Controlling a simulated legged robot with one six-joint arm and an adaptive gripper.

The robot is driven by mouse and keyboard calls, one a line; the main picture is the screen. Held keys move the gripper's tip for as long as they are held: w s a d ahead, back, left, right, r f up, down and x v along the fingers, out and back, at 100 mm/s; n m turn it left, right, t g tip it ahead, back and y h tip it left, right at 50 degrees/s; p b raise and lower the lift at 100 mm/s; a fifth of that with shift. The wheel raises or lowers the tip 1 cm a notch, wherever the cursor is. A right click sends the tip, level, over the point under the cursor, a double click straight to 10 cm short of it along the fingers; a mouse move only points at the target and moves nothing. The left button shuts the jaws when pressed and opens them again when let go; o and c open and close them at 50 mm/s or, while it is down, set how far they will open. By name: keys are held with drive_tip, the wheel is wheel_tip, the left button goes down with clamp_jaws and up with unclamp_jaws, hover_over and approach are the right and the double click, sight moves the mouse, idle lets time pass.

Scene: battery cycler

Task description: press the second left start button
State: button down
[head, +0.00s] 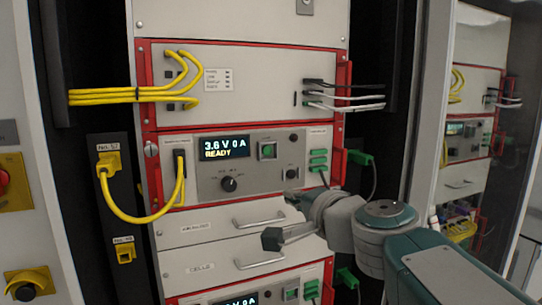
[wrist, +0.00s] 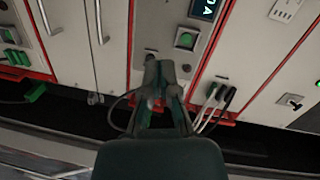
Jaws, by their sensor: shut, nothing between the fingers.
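A green square start button (head: 268,150) sits on the upper red-framed unit, right of its lit display (head: 223,147) reading "3.6 V 0 A READY". Contact with the panel cannot be told.
Yellow cables (head: 130,96), green plugs (head: 359,157) and white and black leads (wrist: 210,110) stick out from the panels. Drawer handles (head: 258,221) project below. A glass door stands at the right.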

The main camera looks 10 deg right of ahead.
sight(268, 151)
drive_tip(key=w+r+m, duration=0.1)
drive_tip(key=w+d+r+m+t, duration=0.1)
drive_tip(key=w+d+r+m+t+h, duration=0.1)
drive_tip(key=r, duration=0.1)
drive_tip(key=shift+m, duration=0.3)
drive_tip(key=x, duration=1.3)
drive_tip(key=shift+w+f, duration=0.15)
drive_tip(key=shift+f, duration=0.05)
drive_tip(key=shift+w+a, duration=0.15)
drive_tip(key=shift+w, duration=0.2)
drive_tip(key=shift+w+a+r, duration=0.1)
drive_tip(key=shift+w+r, duration=0.05)
drive_tip(key=shift+w, duration=0.4)
